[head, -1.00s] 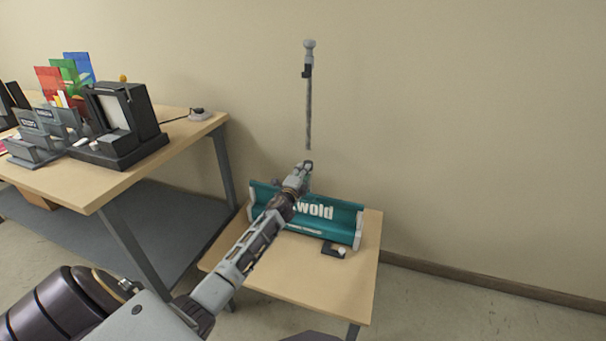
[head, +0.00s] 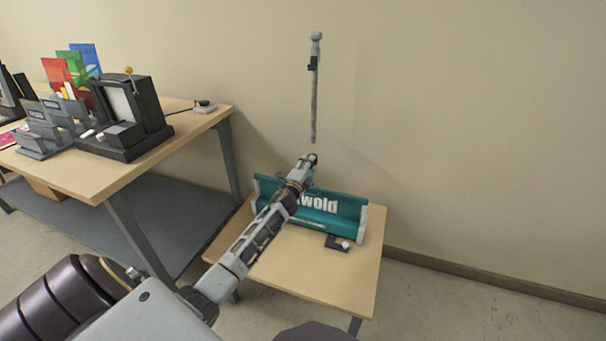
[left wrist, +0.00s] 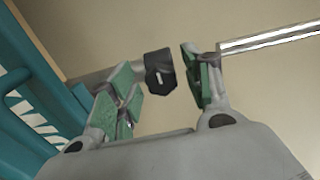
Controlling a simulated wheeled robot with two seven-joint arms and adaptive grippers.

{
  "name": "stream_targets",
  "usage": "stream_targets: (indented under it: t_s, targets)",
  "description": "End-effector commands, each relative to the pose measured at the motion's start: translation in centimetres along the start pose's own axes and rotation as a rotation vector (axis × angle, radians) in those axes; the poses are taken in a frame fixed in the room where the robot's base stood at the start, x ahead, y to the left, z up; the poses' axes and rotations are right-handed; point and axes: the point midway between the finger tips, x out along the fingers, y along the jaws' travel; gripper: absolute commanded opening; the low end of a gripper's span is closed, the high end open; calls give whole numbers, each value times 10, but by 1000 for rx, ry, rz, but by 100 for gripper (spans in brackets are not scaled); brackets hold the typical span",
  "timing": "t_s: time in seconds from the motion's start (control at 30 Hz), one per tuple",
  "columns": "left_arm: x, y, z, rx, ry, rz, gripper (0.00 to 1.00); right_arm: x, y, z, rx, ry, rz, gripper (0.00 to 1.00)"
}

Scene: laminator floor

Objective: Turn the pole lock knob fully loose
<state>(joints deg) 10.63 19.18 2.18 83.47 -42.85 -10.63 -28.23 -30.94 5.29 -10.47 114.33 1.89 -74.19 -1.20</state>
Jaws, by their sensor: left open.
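In the left wrist view the pole lock knob (left wrist: 159,70) is a small black knob with a short white line, on a grey tube. My left gripper (left wrist: 160,88) is open, its green-padded fingers on either side of the knob with a visible gap at the right finger. Whether the left finger touches is unclear. In the head view the thin grey pole (head: 314,105) stands upright before the wall, and my left gripper (head: 308,162) is at its lower end, hiding the knob. My right gripper is not in view.
A teal banner base with white lettering (head: 335,215) stands on a small wooden table (head: 290,270), with a small black item (head: 338,243) in front. A larger table (head: 85,180) at left holds a black device (head: 130,115) and grey holders. The wall at right is clear.

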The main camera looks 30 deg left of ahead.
Motion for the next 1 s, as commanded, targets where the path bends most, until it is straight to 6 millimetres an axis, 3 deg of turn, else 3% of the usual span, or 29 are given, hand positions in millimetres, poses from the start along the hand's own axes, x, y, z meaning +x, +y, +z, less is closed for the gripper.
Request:
stream_targets:
  t_s: [0.37,1.0]
  targets:
    - [-19,1,0,1,1,0,50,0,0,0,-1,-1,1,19]
    - [-73,1,0,0,0,1,50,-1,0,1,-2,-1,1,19]
